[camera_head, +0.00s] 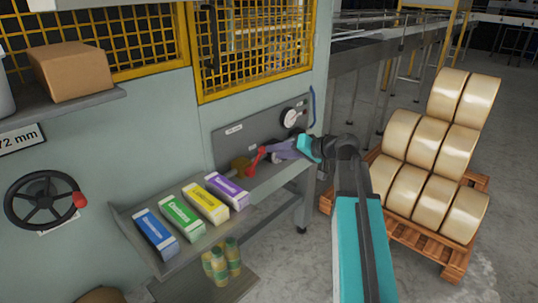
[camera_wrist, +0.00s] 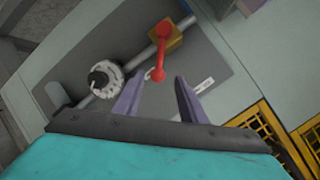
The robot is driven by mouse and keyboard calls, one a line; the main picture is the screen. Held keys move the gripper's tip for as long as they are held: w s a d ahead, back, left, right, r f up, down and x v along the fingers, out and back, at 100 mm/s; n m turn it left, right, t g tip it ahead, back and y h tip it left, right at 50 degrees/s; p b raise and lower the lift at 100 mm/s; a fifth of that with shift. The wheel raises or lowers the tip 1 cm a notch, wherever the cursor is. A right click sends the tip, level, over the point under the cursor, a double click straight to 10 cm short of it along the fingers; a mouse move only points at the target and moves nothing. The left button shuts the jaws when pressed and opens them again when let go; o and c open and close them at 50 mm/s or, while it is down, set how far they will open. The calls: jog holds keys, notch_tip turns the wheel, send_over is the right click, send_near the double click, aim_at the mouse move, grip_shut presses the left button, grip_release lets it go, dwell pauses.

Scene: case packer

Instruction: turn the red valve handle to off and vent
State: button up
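The red valve handle (camera_head: 256,160) is mounted on a brass valve body (camera_head: 240,168) at the grey panel. In the wrist view the red handle (camera_wrist: 161,52) runs from the brass body (camera_wrist: 168,38) at the top down towards my fingers, at an angle to the grey pipe. My gripper (camera_wrist: 158,84) is open, with its two purple fingers apart. The handle's rounded end shows between and just beyond the fingertips; I cannot tell whether they touch it. In the head view my gripper (camera_head: 272,152) is right of the handle, and the fingers partly overlap.
A round white gauge (camera_head: 290,117) sits on the panel; it also shows in the wrist view (camera_wrist: 103,80). Several coloured cartons (camera_head: 204,204) lie on a sloped shelf at the left. A black handwheel (camera_head: 44,200) is farther left. A pallet (camera_head: 425,241) of cream rolls stands right.

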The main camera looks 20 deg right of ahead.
jog(key=shift+v, duration=2.5)
jog(key=shift+w, duration=0.1)
jog(key=shift+c, duration=0.3)
